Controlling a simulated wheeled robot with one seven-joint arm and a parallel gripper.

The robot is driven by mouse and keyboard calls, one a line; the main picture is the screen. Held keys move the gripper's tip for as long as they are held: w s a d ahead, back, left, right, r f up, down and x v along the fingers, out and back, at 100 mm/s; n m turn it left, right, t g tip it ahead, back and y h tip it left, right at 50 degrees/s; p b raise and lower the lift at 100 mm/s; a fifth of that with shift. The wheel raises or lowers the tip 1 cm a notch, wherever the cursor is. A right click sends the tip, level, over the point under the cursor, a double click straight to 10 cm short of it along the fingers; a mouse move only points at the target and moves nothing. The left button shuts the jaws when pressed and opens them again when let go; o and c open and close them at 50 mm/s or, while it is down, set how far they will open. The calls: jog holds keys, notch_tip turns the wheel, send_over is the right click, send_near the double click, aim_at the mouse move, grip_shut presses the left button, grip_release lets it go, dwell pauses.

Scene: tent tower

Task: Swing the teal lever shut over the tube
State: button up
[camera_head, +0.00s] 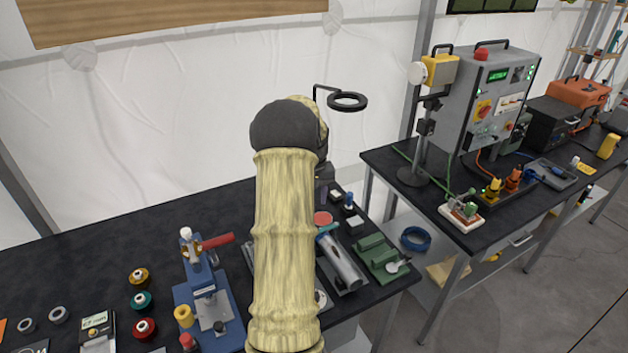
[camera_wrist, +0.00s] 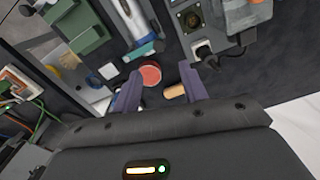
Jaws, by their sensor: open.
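A grey tube (camera_head: 342,262) lies in a holder near the right end of the dark bench, just right of my arm in the head view. A teal part (camera_head: 327,231), which looks like the lever, shows at the tube's far end; its exact angle is unclear. In the wrist view the teal part (camera_wrist: 146,48) is near the top, beyond my left finger. My gripper (camera_wrist: 160,72) is open, with its two purple fingers apart and nothing held. It points down at a red disc (camera_wrist: 151,75) on the bench. In the head view my arm hides most of the gripper.
A green block fixture (camera_head: 378,255) stands right of the tube. A blue press with a red handle (camera_head: 218,241) stands left of my arm. A ring lamp (camera_head: 347,101) rises behind. A small tan cylinder (camera_wrist: 174,91) lies by my right finger. A gap separates the second bench.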

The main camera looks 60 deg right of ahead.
notch_tip(320, 180, up, 8)
jog(key=b, duration=0.1)
jog(key=shift+s+f, duration=0.15)
dwell(0.6)
